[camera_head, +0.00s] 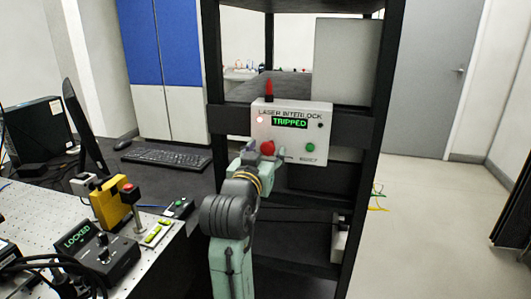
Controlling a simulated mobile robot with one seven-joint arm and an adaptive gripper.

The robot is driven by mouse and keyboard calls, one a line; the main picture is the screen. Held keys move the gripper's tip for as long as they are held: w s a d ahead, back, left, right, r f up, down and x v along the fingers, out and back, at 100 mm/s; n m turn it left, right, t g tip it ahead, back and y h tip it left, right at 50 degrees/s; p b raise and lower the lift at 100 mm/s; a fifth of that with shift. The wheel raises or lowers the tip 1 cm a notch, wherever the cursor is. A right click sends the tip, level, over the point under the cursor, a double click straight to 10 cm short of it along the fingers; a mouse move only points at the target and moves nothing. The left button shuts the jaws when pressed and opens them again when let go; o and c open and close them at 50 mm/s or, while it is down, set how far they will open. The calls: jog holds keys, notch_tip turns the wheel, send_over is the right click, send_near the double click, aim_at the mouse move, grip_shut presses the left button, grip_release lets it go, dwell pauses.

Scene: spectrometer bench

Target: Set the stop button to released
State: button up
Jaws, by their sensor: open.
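A pale interlock box (291,133) labelled "LASER INTERLOCK" is mounted on the dark rack, and its green display reads "TRIPPED". The red stop button (267,147) sits at the lower left of its face. My gripper (266,153) is open in front of the box, with its fingertips around or just in front of the red button. I cannot tell whether they touch it. My arm comes up from below and hides part of the box's lower left corner.
The box also carries a lit red lamp (260,119), a green button (310,147) and a red beacon (269,89) on top. At left, the optical bench (150,262) holds a yellow device (112,203) and a controller reading "LOCKED" (97,259).

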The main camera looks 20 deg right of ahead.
jog(key=v, duration=0.7)
